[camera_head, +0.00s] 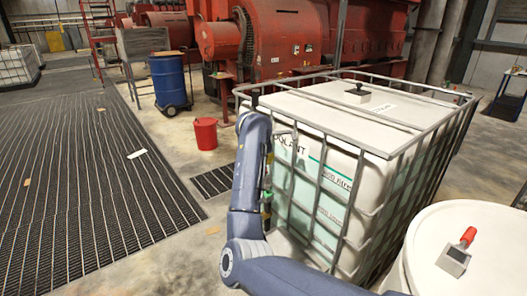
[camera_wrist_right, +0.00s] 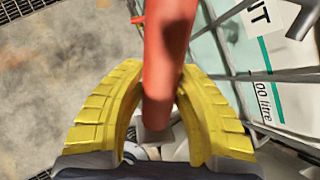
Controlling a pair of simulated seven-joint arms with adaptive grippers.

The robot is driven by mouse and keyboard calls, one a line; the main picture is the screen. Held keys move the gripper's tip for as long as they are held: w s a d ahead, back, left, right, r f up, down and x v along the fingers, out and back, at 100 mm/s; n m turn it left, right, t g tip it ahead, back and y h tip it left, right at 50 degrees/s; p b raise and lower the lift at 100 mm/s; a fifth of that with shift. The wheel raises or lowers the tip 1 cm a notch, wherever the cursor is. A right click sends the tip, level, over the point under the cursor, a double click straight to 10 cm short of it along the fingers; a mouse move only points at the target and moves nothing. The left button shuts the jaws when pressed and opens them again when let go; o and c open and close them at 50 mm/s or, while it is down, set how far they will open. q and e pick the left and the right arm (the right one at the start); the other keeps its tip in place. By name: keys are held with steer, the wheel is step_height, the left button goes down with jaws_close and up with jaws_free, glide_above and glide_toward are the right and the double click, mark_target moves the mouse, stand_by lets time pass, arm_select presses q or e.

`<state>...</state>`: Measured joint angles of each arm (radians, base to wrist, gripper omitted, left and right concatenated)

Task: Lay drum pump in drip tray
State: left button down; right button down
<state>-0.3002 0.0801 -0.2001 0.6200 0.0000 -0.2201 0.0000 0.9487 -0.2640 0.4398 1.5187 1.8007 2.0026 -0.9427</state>
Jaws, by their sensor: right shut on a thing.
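My right gripper (camera_wrist_right: 160,90) has its yellow fingers closed around a red-orange, tube-like thing, likely the drum pump (camera_wrist_right: 167,45). The pump has a short stub at its upper left and a greyish lower end between the fingers. I cannot pick out a drip tray in either view. My left gripper is not in view.
A white caged tank (camera_head: 345,105) stands close beside my right arm. A red bucket (camera_head: 205,134) and blue barrel (camera_head: 168,80) stand farther back. Open floor and grating (camera_head: 90,190) lie left.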

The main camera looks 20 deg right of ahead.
steer(key=s+d+f+n+g, duration=0.1)
steer(key=s+f+n, duration=0.3)
steer(key=f, duration=1.5)
steer(key=s+f+n+g+y, duration=0.1)
steer(key=s+f+n+g, duration=0.3)
steer(key=f, duration=1.6)
steer(key=shift+s+d+f+y, duration=0.2)
steer(key=shift+s+d+y, duration=0.15)
steer(key=shift+s, duration=1.65)
steer(key=shift+s+a+f+x, duration=0.15)
steer(key=shift+a+x, duration=0.15)
steer(key=shift+x, duration=1.25)
steer(key=shift+s+a+x, duration=0.2)
steer(key=shift+a+x, duration=0.05)
steer(key=shift+x, duration=1.35)
steer(key=shift+s+a+f+x, duration=0.15)
steer(key=shift+a+x, duration=0.15)
steer(key=shift+x, duration=1.25)
